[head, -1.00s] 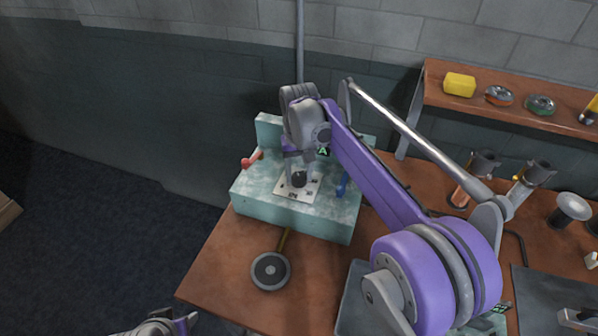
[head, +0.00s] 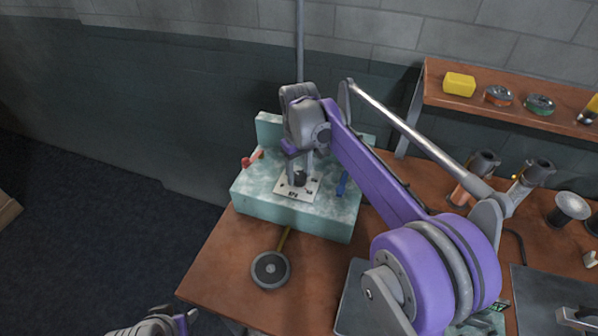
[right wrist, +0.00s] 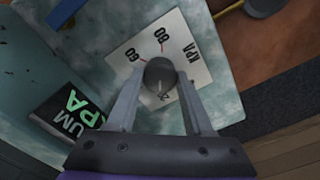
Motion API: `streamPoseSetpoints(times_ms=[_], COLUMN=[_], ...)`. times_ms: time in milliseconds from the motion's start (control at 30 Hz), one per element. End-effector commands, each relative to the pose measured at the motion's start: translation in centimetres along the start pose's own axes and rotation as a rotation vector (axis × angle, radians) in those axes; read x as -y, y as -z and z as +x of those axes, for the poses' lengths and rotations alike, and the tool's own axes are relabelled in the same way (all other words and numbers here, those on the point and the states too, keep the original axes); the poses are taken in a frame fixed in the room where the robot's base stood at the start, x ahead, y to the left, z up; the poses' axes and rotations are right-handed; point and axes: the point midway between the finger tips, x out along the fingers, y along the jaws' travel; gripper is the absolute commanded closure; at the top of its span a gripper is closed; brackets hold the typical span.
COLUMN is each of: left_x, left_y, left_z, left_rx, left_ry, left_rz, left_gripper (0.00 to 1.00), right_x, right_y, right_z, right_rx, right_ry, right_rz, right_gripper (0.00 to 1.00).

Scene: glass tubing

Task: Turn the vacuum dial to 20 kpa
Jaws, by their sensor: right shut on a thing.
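The vacuum dial is a dark round knob (right wrist: 160,74) on a white scale plate (right wrist: 187,52), on top of a mottled teal box (head: 258,205). In the right wrist view, 60, 80 and KPA are readable; another number, seemingly 20, is partly hidden between my fingers. A small pale mark shows on the knob's side toward that number, but its exact reading is unclear. My right gripper (right wrist: 160,92) is shut on the knob, one finger on each side. In the head view, my right gripper (head: 300,176) comes down over the plate (head: 291,191).
A red-handled lever (head: 250,160) and a blue handle (head: 342,183) flank the dial. A black-and-green display (right wrist: 68,110) shows "KPA". A round grey disc (head: 270,269) lies in front of the box. My left gripper (head: 182,322) is low left, partly cut off.

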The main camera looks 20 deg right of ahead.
Motion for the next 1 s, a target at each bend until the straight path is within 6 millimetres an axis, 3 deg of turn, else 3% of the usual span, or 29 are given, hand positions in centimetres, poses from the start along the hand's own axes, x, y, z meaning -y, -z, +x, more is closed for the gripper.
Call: streamPoseSetpoints(times_ms=[200, 233, 400, 767, 1000], left_x=[0.0, 0.0, 0.0, 0.0, 0.0], left_y=[0.0, 0.0, 0.0, 0.1, 0.4], left_z=[0.0, 0.0, 0.0, -0.1, -0.4], left_rx=[0.000, 0.000, 0.000, 0.000, -0.003], left_ry=[0.000, 0.000, 0.000, 0.000, 0.000], left_rz=[0.000, 0.000, 0.000, 0.000, 0.000], left_gripper=[0.51, 0.51, 0.51, 0.51, 0.51], right_x=[0.0, 0.0, 0.0, 0.0, 0.0], right_y=[0.0, 0.0, 0.0, 0.0, 0.0], right_z=[0.0, 0.0, 0.0, -0.6, -5.0], right_rx=[0.000, 0.000, 0.000, 0.000, -0.001], right_ry=[0.000, 0.000, 0.000, 0.000, 0.000], right_rz=[0.001, 0.001, 0.001, 0.001, 0.001], right_gripper=[1.00, 0.45, 0.19, 0.19, 0.19])
